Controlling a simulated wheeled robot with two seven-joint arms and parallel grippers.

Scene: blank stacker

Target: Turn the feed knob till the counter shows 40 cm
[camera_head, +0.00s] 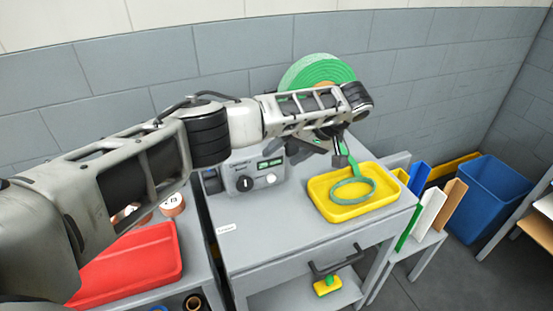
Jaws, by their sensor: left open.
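A grey machine box (228,167) stands on the grey table against the wall. Its front has a dark round knob (244,184) with a white mark, a lighter knob (271,179) to its right, and a small green lit display (270,164). The digits are too small to read. I cannot tell which knob is the feed knob. My left gripper (318,152) is open, to the right of the box and above the yellow tray's back edge. It hides the box's right side. It appears apart from both knobs. My right gripper is not in view.
A green roll (318,71) stands behind my left arm. A green strip hangs into a looped coil (351,191) in the yellow tray (322,205). A red tray (130,265) lies at left, and a blue bin (487,190) stands at right. The table front is clear.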

